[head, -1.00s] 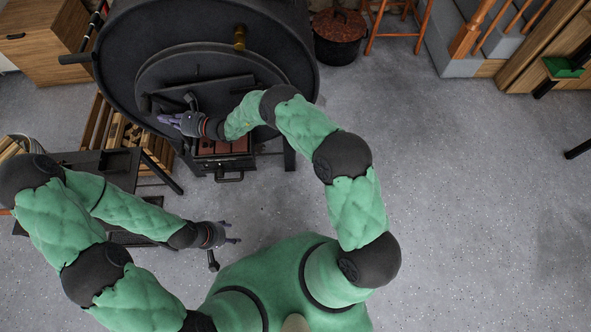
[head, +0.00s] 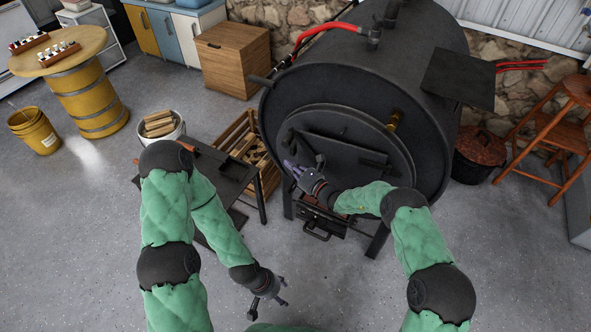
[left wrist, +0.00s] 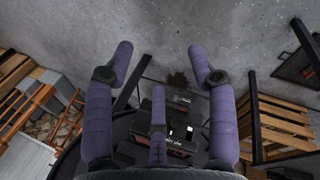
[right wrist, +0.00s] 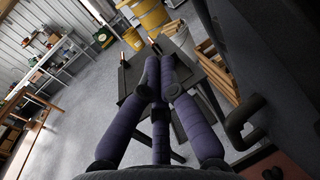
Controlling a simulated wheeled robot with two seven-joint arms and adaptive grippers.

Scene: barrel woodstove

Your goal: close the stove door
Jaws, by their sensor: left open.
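The black barrel stove (head: 415,130) stands at the centre right of the head view. Its dark door panel (head: 345,153) is on the round front; I cannot tell how far it stands ajar. My right gripper (head: 293,169) is in front of the door's left part, its fingers drawn together with nothing seen between them. In the right wrist view a dark curved handle (right wrist: 240,122) is just right of these fingers (right wrist: 160,68), apart from them. My left gripper (head: 281,291) is low in front of the stove, open and empty; its spread fingers show in the left wrist view (left wrist: 160,58).
A dark side table (head: 215,180) and a wooden crate (head: 240,140) are left of the stove. The floor at lower right is clear.

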